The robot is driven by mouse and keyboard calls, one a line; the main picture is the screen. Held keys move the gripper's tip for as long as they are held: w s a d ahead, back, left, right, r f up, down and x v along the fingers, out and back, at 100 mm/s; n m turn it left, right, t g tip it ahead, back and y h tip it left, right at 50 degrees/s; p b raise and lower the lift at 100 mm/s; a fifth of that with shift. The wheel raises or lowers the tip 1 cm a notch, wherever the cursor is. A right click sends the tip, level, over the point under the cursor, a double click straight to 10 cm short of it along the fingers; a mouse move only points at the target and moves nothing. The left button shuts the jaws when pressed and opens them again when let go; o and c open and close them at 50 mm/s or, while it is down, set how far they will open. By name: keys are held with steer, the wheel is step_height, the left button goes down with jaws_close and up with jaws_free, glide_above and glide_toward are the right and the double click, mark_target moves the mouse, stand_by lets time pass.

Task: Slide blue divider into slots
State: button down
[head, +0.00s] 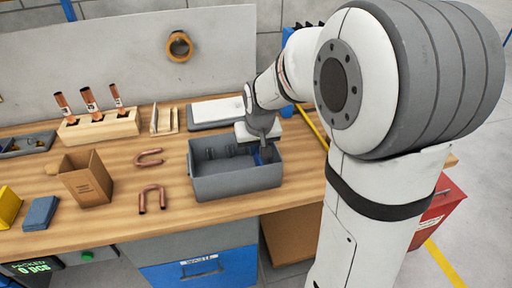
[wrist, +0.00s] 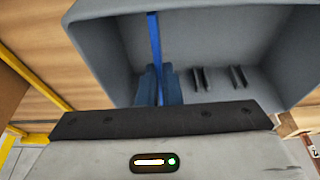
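The grey bin (head: 238,183) stands near the front edge of the workbench, with dark slot ribs (wrist: 198,78) on its inside. My gripper (head: 262,153) reaches down into the right end of the bin. In the wrist view, the thin blue divider (wrist: 154,40) stands edge-on inside the bin. The two blue fingers of my gripper (wrist: 159,88) lie close on either side of it and appear shut on it. The divider's lower edge is hidden, so I cannot tell whether it sits in a slot.
Copper U-bends (head: 152,198) and an open cardboard box (head: 86,180) lie left of the bin. A wooden block with copper tubes (head: 98,124) and a white-topped grey case (head: 214,112) stand behind. A blue box (head: 40,213) is at far left.

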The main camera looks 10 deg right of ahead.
mark_target(256, 158)
steer(key=shift+f+b, duration=1.65)
steer(key=shift+f, duration=0.4)
steer(key=c, duration=1.5)
jaws_free()
steer(key=shift+c, duration=0.2)
steer(key=shift+r, duration=0.15)
steer(key=v, duration=0.7)
steer(key=shift+s+r, duration=0.2)
steer(key=shift+r, duration=0.1)
